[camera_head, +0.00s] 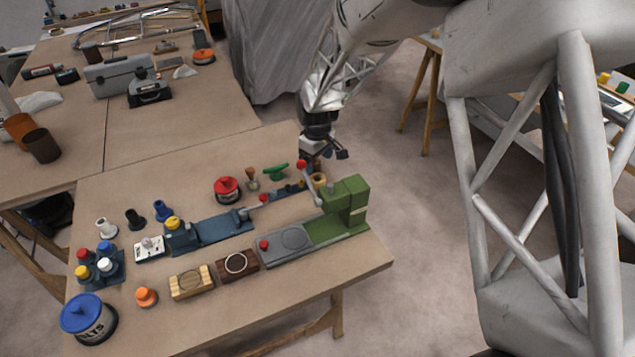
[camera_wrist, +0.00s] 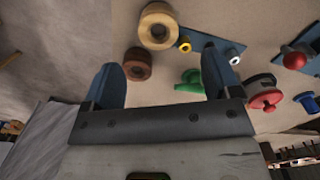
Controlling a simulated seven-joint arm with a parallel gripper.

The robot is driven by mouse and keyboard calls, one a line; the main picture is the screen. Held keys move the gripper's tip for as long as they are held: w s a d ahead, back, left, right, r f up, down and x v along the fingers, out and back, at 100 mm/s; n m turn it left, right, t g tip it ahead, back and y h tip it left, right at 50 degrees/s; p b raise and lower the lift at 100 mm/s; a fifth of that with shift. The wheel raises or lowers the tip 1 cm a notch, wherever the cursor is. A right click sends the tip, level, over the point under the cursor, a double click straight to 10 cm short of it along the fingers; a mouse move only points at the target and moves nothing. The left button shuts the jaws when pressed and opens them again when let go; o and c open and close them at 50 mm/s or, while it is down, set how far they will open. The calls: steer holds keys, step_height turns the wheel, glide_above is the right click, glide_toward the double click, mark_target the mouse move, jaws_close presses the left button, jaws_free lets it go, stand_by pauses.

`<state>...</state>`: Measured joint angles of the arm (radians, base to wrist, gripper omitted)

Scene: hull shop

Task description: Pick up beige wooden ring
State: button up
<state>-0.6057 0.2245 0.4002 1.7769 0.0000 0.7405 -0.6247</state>
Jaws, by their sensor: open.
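The beige wooden ring (camera_wrist: 157,11) lies at the top of the wrist view, beyond my fingertips, with its hole facing the camera. In the head view a tan ring (camera_head: 319,181) shows just below my gripper, partly hidden by the machine lever. A darker brown ring (camera_wrist: 138,64) lies beside the beige one, nearer to my left finger in the wrist view. My gripper (camera_wrist: 161,58) is open and empty, its two blue fingers spread above the table. In the head view my gripper (camera_head: 328,154) hangs at the table's far right edge.
A blue plate (camera_wrist: 210,38) with small yellow and white rings is right of the beige ring. A green piece (camera_wrist: 190,83) lies near my right finger. The green machine (camera_head: 345,205) with its red-knobbed lever stands close by. A red can (camera_head: 227,190) is farther left.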

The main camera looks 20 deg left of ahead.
mark_target(318, 181)
steer(key=shift+f, duration=1.3)
steer(key=shift+d+f, duration=0.1)
steer(key=shift+f, duration=2.5)
steer(key=c, duration=1)
steer(key=shift+r, duration=0.1)
step_height(318, 181, up, 10)
